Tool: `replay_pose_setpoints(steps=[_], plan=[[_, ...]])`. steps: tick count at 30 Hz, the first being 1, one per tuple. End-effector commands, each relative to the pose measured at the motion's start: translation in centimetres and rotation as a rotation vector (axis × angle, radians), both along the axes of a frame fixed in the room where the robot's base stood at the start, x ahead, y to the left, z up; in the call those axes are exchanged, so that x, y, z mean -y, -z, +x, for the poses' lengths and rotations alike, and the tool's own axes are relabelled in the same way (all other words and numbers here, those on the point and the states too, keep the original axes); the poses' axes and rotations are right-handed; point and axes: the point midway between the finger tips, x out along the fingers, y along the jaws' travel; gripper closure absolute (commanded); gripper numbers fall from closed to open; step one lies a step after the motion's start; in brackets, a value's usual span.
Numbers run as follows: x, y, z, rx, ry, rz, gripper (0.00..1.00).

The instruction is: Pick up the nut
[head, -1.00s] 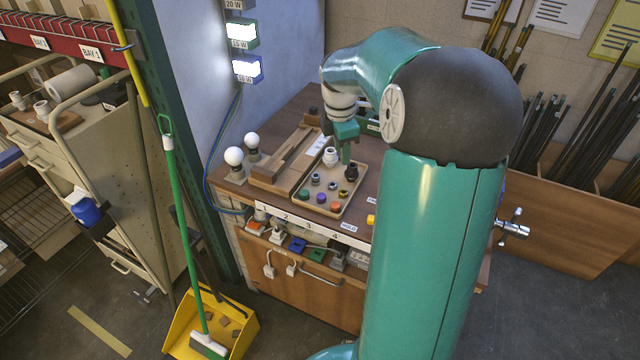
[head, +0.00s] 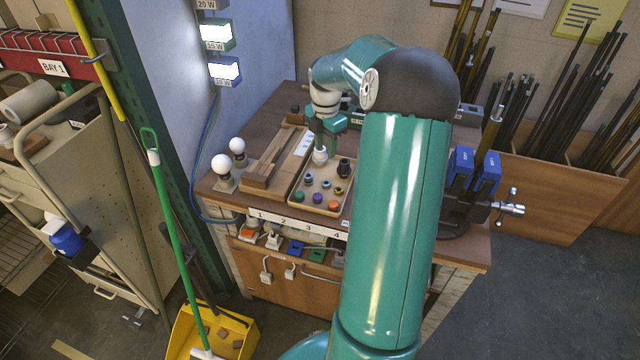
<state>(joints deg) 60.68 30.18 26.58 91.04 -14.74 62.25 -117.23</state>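A tan parts tray (head: 322,211) on the workbench holds several small parts. Small dark ring-like parts, one (head: 326,184) in the middle and one (head: 338,190) with a yellowish tone, lie in a row; any could be the nut, and I cannot tell which at this size. My gripper (head: 319,147) points down at the tray's back left, right over a white socket-like part (head: 320,157). The fingertips overlap its top in the view; I cannot tell if they touch it, or whether they are open or shut.
A black part (head: 344,168) stands at the tray's back right. Green, purple and orange caps (head: 333,204) line its front. A wooden holder (head: 268,175) and two bulbs (head: 222,165) stand left. A blue vise (head: 474,172) is at the right of the bench.

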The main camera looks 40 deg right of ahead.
Motion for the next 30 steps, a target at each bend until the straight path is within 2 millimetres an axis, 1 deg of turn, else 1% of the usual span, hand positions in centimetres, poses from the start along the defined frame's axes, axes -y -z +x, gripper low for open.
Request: replay_pose_setpoints(steps=[5, 9, 12, 20, 27, 30], plan=[[0.1, 3.0, -0.4, -0.003, 0.001, 0.004, 0.65], [0.2, 5.7, -0.5, -0.003, 0.001, 0.004, 0.65], [0.2, 7.2, -0.4, -0.003, 0.001, 0.002, 0.65], [0.2, 9.1, -0.2, -0.002, 0.0, 0.002, 0.65], [0.5, 12.6, 0.0, -0.002, 0.0, 0.002, 0.65], [0.5, 13.4, 0.0, -0.001, 0.0, 0.001, 0.65]])
